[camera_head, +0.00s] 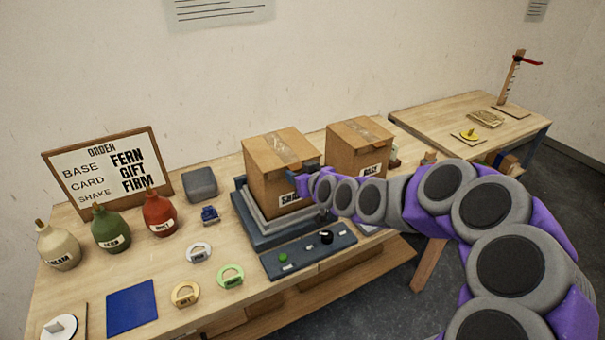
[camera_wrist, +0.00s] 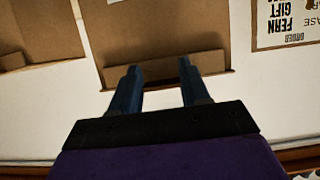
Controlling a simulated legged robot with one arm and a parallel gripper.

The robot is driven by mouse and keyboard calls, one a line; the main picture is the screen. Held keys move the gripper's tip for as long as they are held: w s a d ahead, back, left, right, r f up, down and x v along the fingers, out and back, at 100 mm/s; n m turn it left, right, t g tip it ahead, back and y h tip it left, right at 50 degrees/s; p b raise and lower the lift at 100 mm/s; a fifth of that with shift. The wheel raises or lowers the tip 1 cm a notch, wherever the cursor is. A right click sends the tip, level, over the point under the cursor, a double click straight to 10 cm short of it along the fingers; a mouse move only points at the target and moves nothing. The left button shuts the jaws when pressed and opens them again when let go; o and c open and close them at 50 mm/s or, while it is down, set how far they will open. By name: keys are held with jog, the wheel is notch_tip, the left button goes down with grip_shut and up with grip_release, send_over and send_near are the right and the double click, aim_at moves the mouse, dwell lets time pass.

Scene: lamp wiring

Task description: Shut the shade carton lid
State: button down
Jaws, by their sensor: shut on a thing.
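The shade carton (camera_head: 268,190) is a brown cardboard box on a grey stepped platform, its label partly hidden behind my gripper. Its lid (camera_head: 280,148) lies flat across the top and looks down, with a strip of tape on it. In the wrist view, the two blue fingers of my gripper (camera_wrist: 158,82) stand on either side of a brown cardboard part at the carton's edge (camera_wrist: 160,45). The exact contact is hard to see.
A second carton (camera_head: 360,147) stands close on the right. A dark control panel (camera_head: 308,252) lies in front of the platform. Three bottles, including a red one (camera_head: 160,212), stand left by the order board (camera_head: 108,170). Rings (camera_head: 230,276) and a blue mat (camera_head: 132,306) lie front left.

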jog(key=shift+s+a+f, duration=0.1)
jog(key=shift+a+f, duration=0.2)
jog(key=shift+f, duration=0.15)
jog(key=c, duration=0.9)
grip_release()
jog(key=shift+o, duration=1)
jog(key=shift+w+f, duration=0.1)
jog(key=shift+w, duration=0.25)
jog(key=shift+o, duration=0.9)
jog(key=shift+d+r, duration=0.25)
jog(key=shift+d, duration=0.05)
jog(key=v, duration=1.7)
jog(key=shift+d, duration=0.2)
jog(key=shift+s, duration=0.15)
